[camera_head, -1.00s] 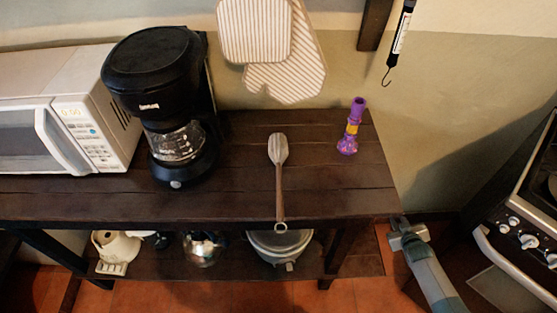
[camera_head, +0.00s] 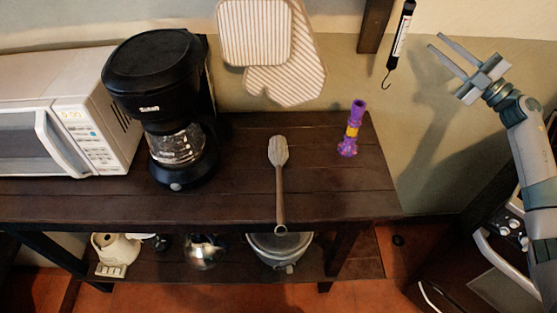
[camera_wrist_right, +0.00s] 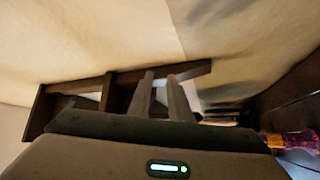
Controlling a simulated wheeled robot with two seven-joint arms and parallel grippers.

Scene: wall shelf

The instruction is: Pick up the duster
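A brush-like tool (camera_head: 279,178), which I take for the duster, lies on the dark wooden table. It has a grey head at the back and a brown handle with a ring at the front edge. A purple object with a yellow band (camera_head: 350,130) stands upright to its right; it also shows at the right edge of the right wrist view (camera_wrist_right: 292,142). My right gripper (camera_head: 434,41) is raised at the upper right, beyond the table's right end, with its fingers apart and empty. It is well away from both things. My left gripper is out of view.
A black coffee maker (camera_head: 162,100) and white microwave (camera_head: 50,125) stand on the left of the table (camera_head: 330,195). Striped mitts (camera_head: 285,80) and a black hook scale (camera_head: 400,40) hang on the wall. A stove is at the right. Pots sit on the lower shelf.

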